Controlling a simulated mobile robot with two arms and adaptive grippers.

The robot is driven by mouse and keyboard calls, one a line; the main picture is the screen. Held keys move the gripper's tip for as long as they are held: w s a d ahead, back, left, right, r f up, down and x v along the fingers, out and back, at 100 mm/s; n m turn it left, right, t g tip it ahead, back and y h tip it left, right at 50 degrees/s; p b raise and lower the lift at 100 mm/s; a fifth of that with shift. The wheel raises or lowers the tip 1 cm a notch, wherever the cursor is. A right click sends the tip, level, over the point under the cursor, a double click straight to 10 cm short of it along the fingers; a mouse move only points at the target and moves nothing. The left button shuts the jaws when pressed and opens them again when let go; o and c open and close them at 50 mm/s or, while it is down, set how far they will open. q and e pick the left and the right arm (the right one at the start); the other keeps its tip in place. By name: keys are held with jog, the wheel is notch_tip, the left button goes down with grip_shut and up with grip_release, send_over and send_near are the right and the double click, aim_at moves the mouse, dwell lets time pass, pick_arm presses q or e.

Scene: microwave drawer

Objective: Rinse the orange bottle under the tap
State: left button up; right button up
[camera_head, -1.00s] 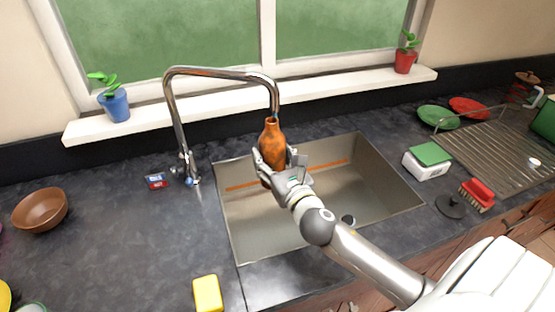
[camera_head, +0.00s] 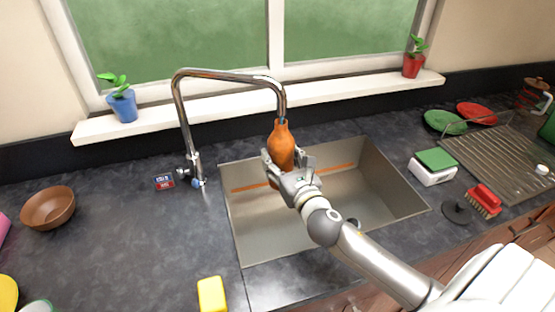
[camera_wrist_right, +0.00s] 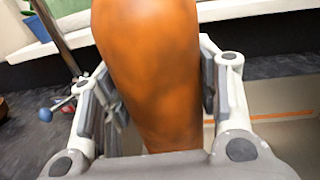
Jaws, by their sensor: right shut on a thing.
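The orange bottle (camera_head: 280,147) is upright above the sink (camera_head: 375,190), its mouth directly below the end of the curved metal tap (camera_head: 232,76). A little blue shows between the spout and the bottle's mouth. My right gripper (camera_head: 288,172) is shut on the bottle's body. In the right wrist view the bottle (camera_wrist_right: 150,65) fills the space between both fingers, with darker smudges on its surface. The tap's lever base (camera_head: 194,178) stands left of the sink. My left gripper is not in view.
A brown bowl (camera_head: 48,208) is at the left. A white box with green top (camera_head: 434,166), a red brush (camera_head: 483,199) and a drying rack (camera_head: 500,160) are at the right.

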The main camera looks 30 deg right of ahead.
jog(key=shift+d, duration=0.2)
jog(key=shift+a, duration=0.2)
jog(key=shift+a, duration=0.45)
jog(key=shift+d+p, duration=0.2)
jog(key=shift+p, duration=0.15)
jog(key=shift+d, duration=0.4)
jog(key=shift+s, duration=0.1)
